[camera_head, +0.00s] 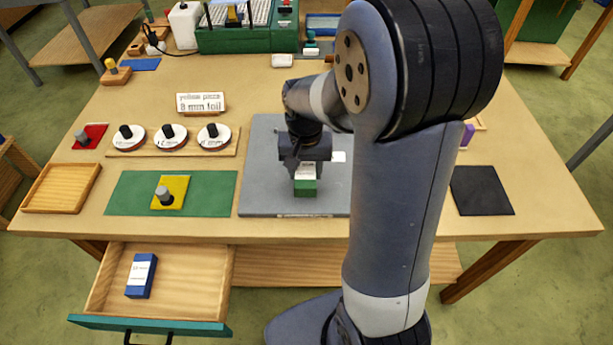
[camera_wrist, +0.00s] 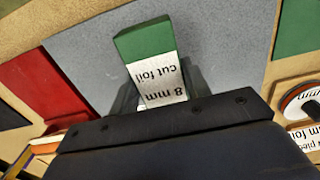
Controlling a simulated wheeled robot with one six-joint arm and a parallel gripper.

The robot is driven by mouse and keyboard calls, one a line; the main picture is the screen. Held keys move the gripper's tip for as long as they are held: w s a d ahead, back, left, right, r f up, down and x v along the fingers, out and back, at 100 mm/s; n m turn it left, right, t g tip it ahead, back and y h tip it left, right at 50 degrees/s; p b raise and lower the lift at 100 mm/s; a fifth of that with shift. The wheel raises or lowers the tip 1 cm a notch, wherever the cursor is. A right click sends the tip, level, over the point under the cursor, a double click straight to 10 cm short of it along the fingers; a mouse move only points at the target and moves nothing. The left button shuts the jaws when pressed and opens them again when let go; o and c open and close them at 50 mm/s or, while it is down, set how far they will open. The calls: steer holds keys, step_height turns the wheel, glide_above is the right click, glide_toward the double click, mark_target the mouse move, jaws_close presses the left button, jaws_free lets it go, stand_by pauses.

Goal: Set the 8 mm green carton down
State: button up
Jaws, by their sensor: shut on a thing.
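The green carton (camera_head: 305,187) has a white label, which reads "8 mm cut foil" in the wrist view (camera_wrist: 152,62). My gripper (camera_head: 304,172) is shut on it from above, with one finger on each side. In the wrist view the fingers (camera_wrist: 158,92) show beside the carton's near end. The carton is upright over the front part of the grey mat (camera_head: 262,165). I cannot tell whether its underside touches the mat.
Left of the mat lie a green mat (camera_head: 120,195) with a yellow piece (camera_head: 178,190) and a rack with three labelled reels (camera_head: 170,134). A sign (camera_head: 201,103) reads "8 mm foil". A blue carton (camera_head: 141,276) lies in the open drawer (camera_head: 195,270). A black mat (camera_head: 482,190) is at right.

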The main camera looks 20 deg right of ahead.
mark_target(305, 179)
steer(key=shift+f, duration=1.75)
steer(key=shift+f, duration=0.1)
steer(key=o, duration=1)
step_height(305, 179, up, 12)
steer(key=shift+r, duration=0.15)
